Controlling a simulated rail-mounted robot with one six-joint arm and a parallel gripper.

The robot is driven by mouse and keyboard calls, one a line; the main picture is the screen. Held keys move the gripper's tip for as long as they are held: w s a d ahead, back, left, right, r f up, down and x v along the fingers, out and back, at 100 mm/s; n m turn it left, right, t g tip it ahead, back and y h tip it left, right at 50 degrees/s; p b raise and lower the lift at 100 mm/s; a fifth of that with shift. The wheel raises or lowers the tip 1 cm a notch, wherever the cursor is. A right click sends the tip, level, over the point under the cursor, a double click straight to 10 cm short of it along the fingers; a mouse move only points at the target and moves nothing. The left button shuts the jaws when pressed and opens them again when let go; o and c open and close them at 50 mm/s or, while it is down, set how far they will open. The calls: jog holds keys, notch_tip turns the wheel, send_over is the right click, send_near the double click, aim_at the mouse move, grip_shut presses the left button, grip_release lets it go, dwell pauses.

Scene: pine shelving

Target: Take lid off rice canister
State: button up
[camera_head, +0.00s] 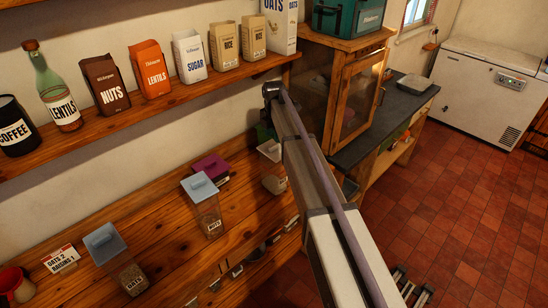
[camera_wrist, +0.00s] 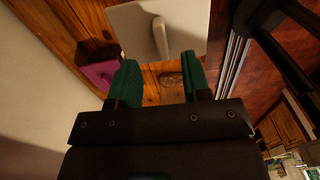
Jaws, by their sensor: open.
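A clear canister (camera_head: 274,181) with a cream lid (camera_head: 268,149) stands on the lower wooden shelf, partly hidden by my arm. Its label is too small to read, so I cannot confirm that it is the rice. In the wrist view a cream lid (camera_wrist: 185,28) with a raised bar handle (camera_wrist: 160,37) lies just beyond my fingertips. My gripper (camera_wrist: 158,66) is open, its two green fingers apart with nothing held between them. The handle lines up roughly with the gap between the fingers.
Blue-lidded canisters (camera_head: 200,187) (camera_head: 103,242) and a purple lid (camera_head: 211,167) stand along the lower shelf. An upper shelf (camera_head: 150,108) holds packets and a bottle. A wooden cabinet (camera_head: 340,85) stands to the right. The tiled floor (camera_head: 440,210) is mostly clear.

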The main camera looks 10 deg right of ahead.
aim_at(274, 145)
notch_tip(274, 145, down, 5)
jog(key=b, duration=0.5)
jog(key=shift+s+f, duration=0.1)
jog(key=shift+f, duration=0.05)
jog(key=shift+r, duration=0.25)
grip_shut()
